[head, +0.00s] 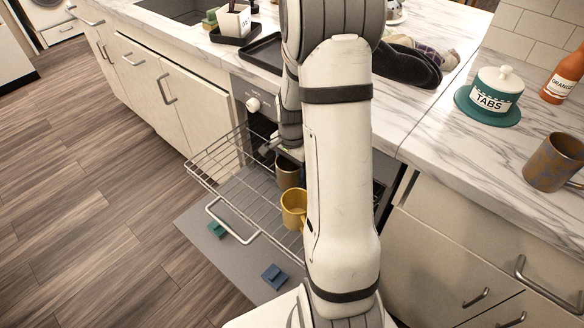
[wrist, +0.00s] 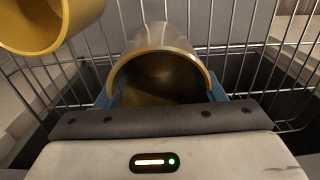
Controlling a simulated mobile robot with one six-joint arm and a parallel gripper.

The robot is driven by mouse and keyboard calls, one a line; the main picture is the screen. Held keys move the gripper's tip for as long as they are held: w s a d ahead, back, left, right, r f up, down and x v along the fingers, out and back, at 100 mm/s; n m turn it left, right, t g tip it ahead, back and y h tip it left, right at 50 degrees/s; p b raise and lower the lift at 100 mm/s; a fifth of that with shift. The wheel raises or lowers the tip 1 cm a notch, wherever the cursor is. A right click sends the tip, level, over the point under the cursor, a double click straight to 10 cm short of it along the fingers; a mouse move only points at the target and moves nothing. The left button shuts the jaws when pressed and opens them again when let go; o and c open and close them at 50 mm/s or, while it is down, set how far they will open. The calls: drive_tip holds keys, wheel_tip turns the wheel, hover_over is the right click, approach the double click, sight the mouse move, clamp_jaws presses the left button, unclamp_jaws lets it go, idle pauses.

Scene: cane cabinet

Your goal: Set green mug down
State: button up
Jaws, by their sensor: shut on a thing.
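The mug in my gripper looks olive-brown rather than clear green. In the head view this mug (head: 287,174) is at the wire rack (head: 245,190), just behind the yellow mug (head: 293,209). In the wrist view the held mug (wrist: 160,45) has its open rim toward the camera, and the yellow mug (wrist: 50,25) is at upper left. My gripper (wrist: 160,92) is shut on the olive mug, with blue fingers at both sides. In the head view my arm partly hides the gripper. I cannot tell whether the held mug touches the rack.
The open oven door (head: 200,235) lies below the rack, with a green block (head: 216,229) and a blue block (head: 274,277). The marble counter (head: 440,130) holds a TABS pot (head: 497,90), an orange bottle (head: 565,75), a blue-brown mug (head: 553,162) and a black tray (head: 263,52).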

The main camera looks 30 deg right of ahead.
drive_tip(key=shift+w+d+f, duration=0.2)
drive_tip(key=shift+d+f, duration=0.2)
drive_tip(key=shift+d, duration=0.05)
drive_tip(key=shift+f, duration=0.15)
drive_tip(key=shift+f, duration=0.1)
drive_tip(key=o, duration=1.2)
wheel_tip(320, 180, up, 11)
drive_tip(key=p, duration=0.1)
drive_tip(key=s+a+r+n, duration=0.3)
drive_tip(key=s+a+n, duration=0.1)
drive_tip(key=s, duration=0.1)
drive_tip(key=s+a+r+n+t, duration=0.1)
drive_tip(key=s+a+r+n, duration=0.2)
drive_tip(key=s+a+n, duration=0.2)
drive_tip(key=s+a+r+n+t, duration=0.1)
drive_tip(key=s+a+r+n, duration=0.3)
drive_tip(key=s, duration=0.2)
drive_tip(key=shift+a+r+n, duration=0.1)
drive_tip(key=shift+a+n, duration=0.2)
